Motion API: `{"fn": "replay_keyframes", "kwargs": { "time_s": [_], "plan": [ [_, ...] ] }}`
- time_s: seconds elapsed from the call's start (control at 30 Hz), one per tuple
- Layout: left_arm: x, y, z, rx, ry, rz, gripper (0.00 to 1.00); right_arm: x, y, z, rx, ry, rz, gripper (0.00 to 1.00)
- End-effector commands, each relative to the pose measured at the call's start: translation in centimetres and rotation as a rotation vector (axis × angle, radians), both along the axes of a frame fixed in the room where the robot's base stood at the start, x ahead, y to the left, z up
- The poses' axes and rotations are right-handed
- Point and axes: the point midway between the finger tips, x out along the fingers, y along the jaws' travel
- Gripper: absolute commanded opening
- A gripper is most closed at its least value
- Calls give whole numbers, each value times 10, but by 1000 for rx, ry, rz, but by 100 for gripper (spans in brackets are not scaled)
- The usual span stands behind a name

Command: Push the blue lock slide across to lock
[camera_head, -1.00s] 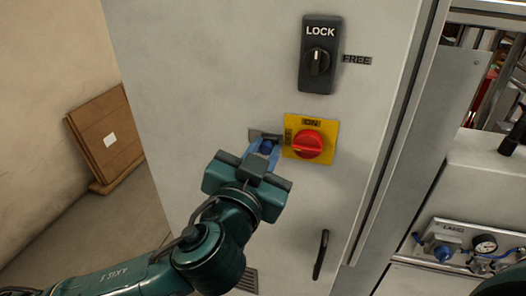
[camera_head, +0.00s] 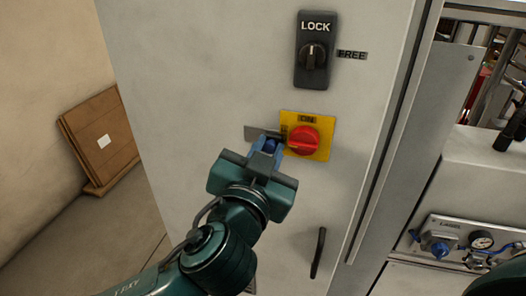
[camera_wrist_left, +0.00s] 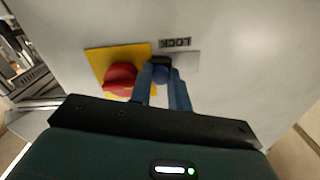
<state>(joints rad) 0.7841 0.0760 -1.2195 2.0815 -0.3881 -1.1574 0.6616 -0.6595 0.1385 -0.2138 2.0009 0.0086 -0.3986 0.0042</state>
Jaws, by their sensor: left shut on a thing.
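The blue lock slide knob (camera_head: 270,146) sits on a grey metal plate (camera_head: 255,132) on the cabinet front, just left of the red rotary switch (camera_head: 303,140) on its yellow plate. My left gripper (camera_head: 266,148) is shut on the blue knob, with a blue finger on either side. In the left wrist view the knob (camera_wrist_left: 160,74) shows between the fingertips, close beside the yellow plate (camera_wrist_left: 96,60). An upside-down LOCK label (camera_wrist_left: 174,43) is by the slide plate there. The gripper partly hides the slide. My right gripper is not in view.
A black selector (camera_head: 313,55) marked LOCK, with FREE beside it, is above the switch. A black door handle (camera_head: 318,253) is below. Brown boards (camera_head: 103,142) lean on the left wall.

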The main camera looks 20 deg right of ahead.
Motion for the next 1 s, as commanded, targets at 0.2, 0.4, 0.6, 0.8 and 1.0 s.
{"fn": "replay_keyframes", "kwargs": {
  "time_s": [0.2,0.4,0.6,0.8,1.0],
  "plan": [
    [-2,-2,0,-1,0,-9,26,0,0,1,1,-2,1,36],
    [-2,-2,0,-1,0,-9,41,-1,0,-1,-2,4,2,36],
    [-3,-2,0,-2,1,-10,41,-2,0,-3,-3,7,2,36],
    [-3,-3,0,-2,1,-13,41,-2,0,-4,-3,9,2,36],
    [-3,-3,0,-2,1,-14,41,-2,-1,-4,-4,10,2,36]
  ]
}}
